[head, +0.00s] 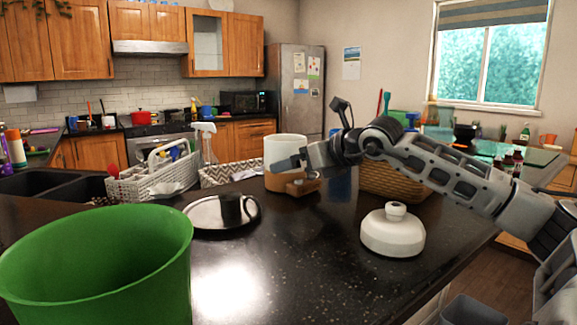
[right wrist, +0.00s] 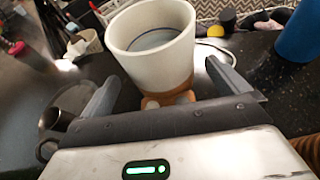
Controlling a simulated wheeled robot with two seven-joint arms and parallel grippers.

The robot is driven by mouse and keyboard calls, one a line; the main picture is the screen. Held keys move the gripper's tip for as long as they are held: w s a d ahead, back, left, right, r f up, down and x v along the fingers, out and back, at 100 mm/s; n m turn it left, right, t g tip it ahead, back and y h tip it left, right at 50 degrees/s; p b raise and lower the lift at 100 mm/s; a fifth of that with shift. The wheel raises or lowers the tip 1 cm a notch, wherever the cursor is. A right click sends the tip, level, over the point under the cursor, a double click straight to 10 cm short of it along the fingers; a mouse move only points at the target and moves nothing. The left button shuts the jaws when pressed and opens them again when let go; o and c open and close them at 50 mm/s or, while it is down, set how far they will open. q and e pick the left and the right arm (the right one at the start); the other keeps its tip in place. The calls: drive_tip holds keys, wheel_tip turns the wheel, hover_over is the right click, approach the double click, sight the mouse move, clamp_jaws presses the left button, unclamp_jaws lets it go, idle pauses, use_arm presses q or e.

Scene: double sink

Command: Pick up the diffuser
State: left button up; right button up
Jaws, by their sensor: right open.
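A white open-topped pot on a light-brown wooden base, which looks like the diffuser (head: 285,148), stands upright on the dark counter, and it also shows in the right wrist view (right wrist: 155,48). My right gripper (head: 289,168) is open in front of it. In the right wrist view the fingers of my right gripper (right wrist: 162,72) spread to either side of the pot's lower part. I cannot tell whether they touch it. A white dome with a knob (head: 393,232), perhaps its lid, sits apart on the counter at the right. My left gripper is not in view.
A large green bin (head: 100,262) fills the front left. A wicker basket (head: 390,188) and blue cylinder (head: 341,183) stand close right of the pot. The front middle counter is clear.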

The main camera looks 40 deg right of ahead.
drive_tip(key=w+p, duration=0.1)
drive_tip(key=p, duration=0.2)
drive_tip(key=shift+w+r, duration=0.15)
drive_tip(key=shift+r, duration=0.05)
drive_tip(key=shift+w+f+p, duration=0.85)
drive_tip(key=shift+w+p, duration=0.2)
drive_tip(key=shift+w, duration=0.1)
drive_tip(key=shift+w+f, duration=0.3)
drive_tip(key=shift+f, duration=0.05)
drive_tip(key=c, duration=0.9)
drive_tip(key=shift+r, duration=0.1)
drive_tip(key=shift+c, duration=1.2)
drive_tip(key=shift+r, duration=0.15)
